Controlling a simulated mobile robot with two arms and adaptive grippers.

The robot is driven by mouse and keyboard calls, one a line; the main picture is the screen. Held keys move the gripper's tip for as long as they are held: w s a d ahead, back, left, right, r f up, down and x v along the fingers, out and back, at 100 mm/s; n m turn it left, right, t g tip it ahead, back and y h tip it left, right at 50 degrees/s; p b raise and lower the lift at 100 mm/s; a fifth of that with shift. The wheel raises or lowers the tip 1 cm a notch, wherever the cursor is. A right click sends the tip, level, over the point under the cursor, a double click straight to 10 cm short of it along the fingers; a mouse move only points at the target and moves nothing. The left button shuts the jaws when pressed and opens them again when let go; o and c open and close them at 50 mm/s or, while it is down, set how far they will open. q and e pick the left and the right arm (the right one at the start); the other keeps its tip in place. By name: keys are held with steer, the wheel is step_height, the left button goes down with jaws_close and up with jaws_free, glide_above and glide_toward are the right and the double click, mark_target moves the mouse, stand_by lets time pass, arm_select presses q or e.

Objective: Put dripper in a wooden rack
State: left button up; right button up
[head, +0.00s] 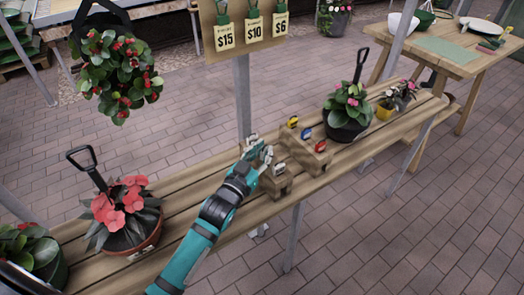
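A wooden rack (300,154) stands on the slatted wooden bench, in the middle of the view. My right gripper is out of view.
The bench (190,190) also carries a red-flowered pot (128,225) on the left and a dark pot (345,125) with pink flowers on the right. A metal post (242,95) rises behind the gripper. A hanging plant (118,75) is at upper left.

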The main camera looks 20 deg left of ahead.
arm_select(q)
steer(key=o, duration=0.5)
steer(key=shift+c, duration=0.2)
steer(key=shift+s, duration=0.15)
steer(key=s+a, duration=0.1)
steer(key=s, duration=0.6)
steer(key=shift+s+a, duration=0.15)
steer(key=shift+s, duration=0.15)
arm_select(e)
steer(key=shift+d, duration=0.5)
